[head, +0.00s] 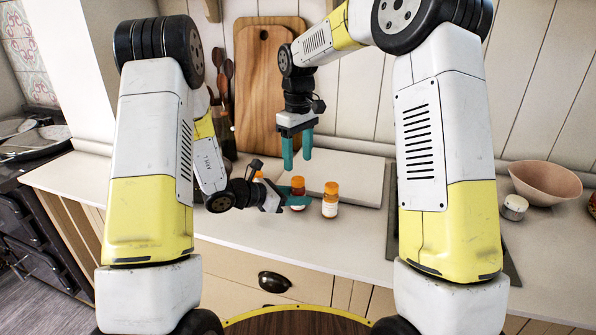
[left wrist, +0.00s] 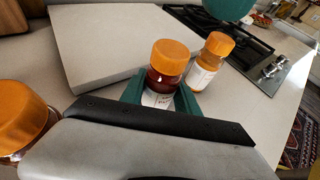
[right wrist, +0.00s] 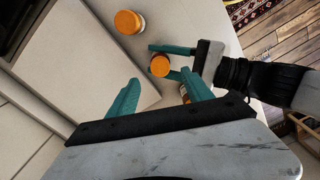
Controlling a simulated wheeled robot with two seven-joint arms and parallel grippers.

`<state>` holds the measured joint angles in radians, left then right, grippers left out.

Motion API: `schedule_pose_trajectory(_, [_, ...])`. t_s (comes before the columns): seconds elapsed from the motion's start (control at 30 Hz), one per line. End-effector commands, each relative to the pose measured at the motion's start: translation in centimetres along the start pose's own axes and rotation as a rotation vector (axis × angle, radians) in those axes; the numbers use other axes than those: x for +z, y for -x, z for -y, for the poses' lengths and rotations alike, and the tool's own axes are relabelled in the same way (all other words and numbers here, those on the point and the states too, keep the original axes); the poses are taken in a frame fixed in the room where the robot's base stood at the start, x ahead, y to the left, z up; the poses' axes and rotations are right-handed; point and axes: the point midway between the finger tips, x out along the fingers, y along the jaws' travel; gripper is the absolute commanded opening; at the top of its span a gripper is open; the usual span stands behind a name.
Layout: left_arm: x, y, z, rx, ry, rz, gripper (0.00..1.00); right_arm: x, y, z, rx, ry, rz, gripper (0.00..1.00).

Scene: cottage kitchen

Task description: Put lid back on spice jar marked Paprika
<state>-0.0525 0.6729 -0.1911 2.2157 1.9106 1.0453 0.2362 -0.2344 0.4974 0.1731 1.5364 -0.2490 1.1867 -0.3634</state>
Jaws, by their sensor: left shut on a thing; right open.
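My left gripper (head: 300,199) is shut around a small spice jar (left wrist: 158,84) with dark red contents and an orange top (left wrist: 170,57). The jar is upright at the counter; its label is partly hidden and I cannot read it fully. A second orange-topped jar (head: 330,199) with lighter contents stands just right of it, apart from the fingers. A third orange-topped jar (left wrist: 22,118) stands on the other side, mostly hidden behind my left gripper in the head view. No loose lid is clear.
A pale slab (head: 340,180) lies on the counter behind the jars. A wooden board (head: 262,85) leans on the wall. A dark hob (left wrist: 235,42) lies to the right, with a pink bowl (head: 545,182) and small white pot (head: 514,207) beyond. The counter front (head: 260,235) is clear.

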Motion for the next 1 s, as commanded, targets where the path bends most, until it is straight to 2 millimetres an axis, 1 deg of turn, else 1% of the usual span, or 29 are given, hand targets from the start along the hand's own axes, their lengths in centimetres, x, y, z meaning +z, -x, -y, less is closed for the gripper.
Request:
schedule_pose_trajectory(0.03, [0.0,0.0,0.0,0.000,0.000,0.001,0.00,-0.1,1.2,0.0,0.002,0.000,-0.004,0.59])
schedule_pose_trajectory(0.1, [0.0,0.0,0.0,0.000,0.000,0.001,0.00,-0.1,2.6,0.0,0.001,-0.001,-0.003,0.59])
schedule_pose_trajectory(0.2, [0.0,0.0,0.0,0.000,0.000,0.001,0.00,-0.1,4.1,0.0,0.000,-0.001,-0.003,0.59])
schedule_pose_trajectory(0.3, [0.0,0.0,0.0,0.000,0.000,0.001,0.00,-0.1,5.2,0.0,0.000,0.000,-0.002,0.59])
schedule_pose_trajectory(0.43, [0.0,0.0,0.0,0.000,0.000,0.001,0.00,0.0,5.8,0.0,-0.001,0.000,0.000,0.59])
schedule_pose_trajectory(0.67, [0.0,0.0,0.0,0.000,0.000,0.001,0.00,0.0,5.9,0.0,-0.001,0.000,0.000,0.59])
schedule_pose_trajectory(0.7, [0.0,0.0,0.0,0.000,0.000,0.001,0.39,0.0,5.9,0.0,-0.001,0.000,0.000,0.59])
schedule_pose_trajectory(0.77, [0.0,0.0,0.0,0.000,0.000,0.001,0.51,0.0,5.9,0.0,-0.001,0.000,0.000,0.59])
schedule_pose_trajectory(0.8, [0.0,0.0,0.0,0.000,0.000,0.001,0.59,0.0,5.9,0.0,-0.001,0.000,0.000,0.59])
schedule_pose_trajectory(0.83, [0.0,0.0,0.0,0.000,0.000,0.001,0.63,0.0,5.8,0.0,-0.001,0.000,0.000,0.59])
schedule_pose_trajectory(1.0, [0.0,0.0,0.0,0.000,0.000,0.000,0.63,0.0,5.8,0.0,-0.001,0.000,0.000,0.59])
